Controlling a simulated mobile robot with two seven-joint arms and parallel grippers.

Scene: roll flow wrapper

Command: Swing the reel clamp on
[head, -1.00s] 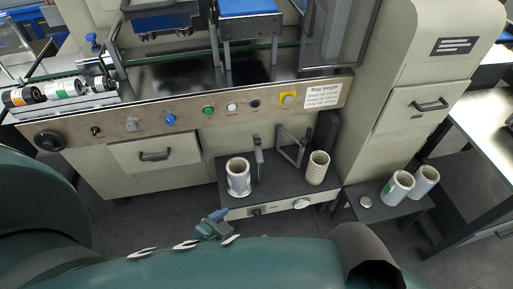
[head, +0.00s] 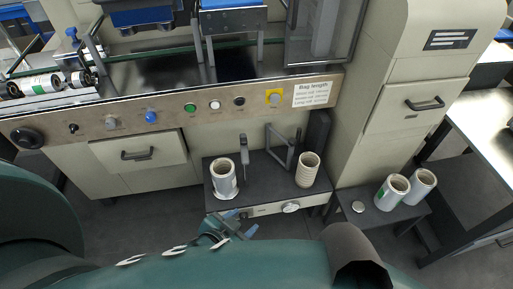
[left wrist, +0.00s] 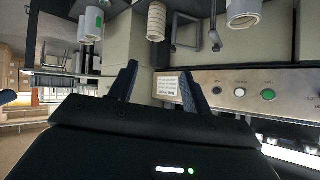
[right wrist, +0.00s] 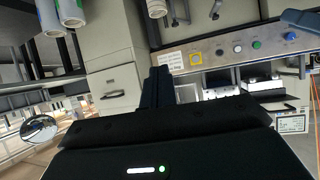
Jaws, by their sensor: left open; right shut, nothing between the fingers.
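A white film reel (head: 223,182) stands upright at the left of a low dark-topped unit. A slim grey upright with a short head, seemingly the reel clamp (head: 244,152), stands just behind and right of the reel, apart from it. Both show upside down at the top of the left wrist view. My left gripper (head: 236,226) is open and empty, low in front of the unit and short of the reel. Its two spread fingers show in the left wrist view (left wrist: 159,72). My right gripper (right wrist: 161,72) is shut and empty in the right wrist view. It is hidden in the head view.
A grey bracket frame (head: 281,148) and a ribbed roll (head: 308,170) share the unit's top (head: 262,187). Two spare rolls (head: 393,192) stand on a low side table (head: 375,218). The button panel (head: 172,112) runs above. Floor shows left of the unit.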

